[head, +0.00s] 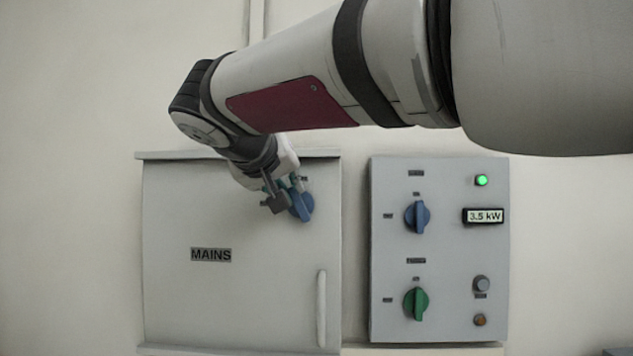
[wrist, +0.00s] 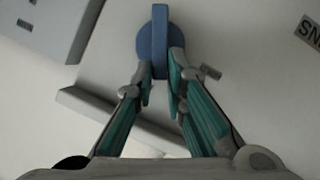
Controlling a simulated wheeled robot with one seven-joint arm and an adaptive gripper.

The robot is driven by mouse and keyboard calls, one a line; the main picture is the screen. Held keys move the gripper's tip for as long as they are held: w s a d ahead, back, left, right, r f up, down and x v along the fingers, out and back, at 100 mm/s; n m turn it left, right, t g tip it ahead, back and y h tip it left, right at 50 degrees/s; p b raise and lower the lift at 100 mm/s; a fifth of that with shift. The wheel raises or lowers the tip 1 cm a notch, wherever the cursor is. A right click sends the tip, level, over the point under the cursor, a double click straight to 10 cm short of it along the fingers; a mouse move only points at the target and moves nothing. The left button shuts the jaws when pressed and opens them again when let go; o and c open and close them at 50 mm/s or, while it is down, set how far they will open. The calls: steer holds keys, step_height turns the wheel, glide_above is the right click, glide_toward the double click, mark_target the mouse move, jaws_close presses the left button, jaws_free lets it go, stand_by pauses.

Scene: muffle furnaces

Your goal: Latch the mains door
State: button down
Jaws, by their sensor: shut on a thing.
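The grey mains door (head: 215,300) is closed, flat in its box, with a black MAINS label (head: 211,255) and a pale vertical handle (head: 321,308) at its lower right. A blue latch knob (head: 302,206) sits near the door's upper right corner. My gripper (head: 286,193) is at this knob and partly covers it in the head view. In the wrist view, the blue knob (wrist: 160,32) shows its raised bar running up and down the picture. The green-padded fingers of my gripper (wrist: 161,75) are closed on the bar's near end, one on each side.
A grey control panel (head: 445,270) stands right of the mains box, across a narrow gap. It has a blue knob (head: 417,217), a green knob (head: 416,303), a lit green lamp (head: 481,181) and a 3.5 kW display (head: 485,216). My arm crosses above it. The wall at left is clear.

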steer(key=shift+a+f+n+t+h+p, duration=0.1)
steer(key=shift+a+f+n+t+h, duration=0.5)
steer(key=shift+n, duration=1.05)
steer(key=shift+a+f+n+t+h+p, duration=0.1)
steer(key=shift+f+n+t+h, duration=0.3)
steer(key=shift+n+h, duration=0.85)
steer(key=shift+a+f+n+t+h+p, duration=0.1)
steer(key=shift+a+f+n+t+h, duration=0.4)
steer(key=shift+n, duration=1.5)
steer(key=shift+d+f, duration=0.15)
steer(key=shift+d, duration=0.05)
steer(key=c, duration=1.6)
jaws_free()
steer(key=v, duration=0.7)
steer(key=shift+s, duration=0.2)
steer(key=shift+a, duration=0.1)
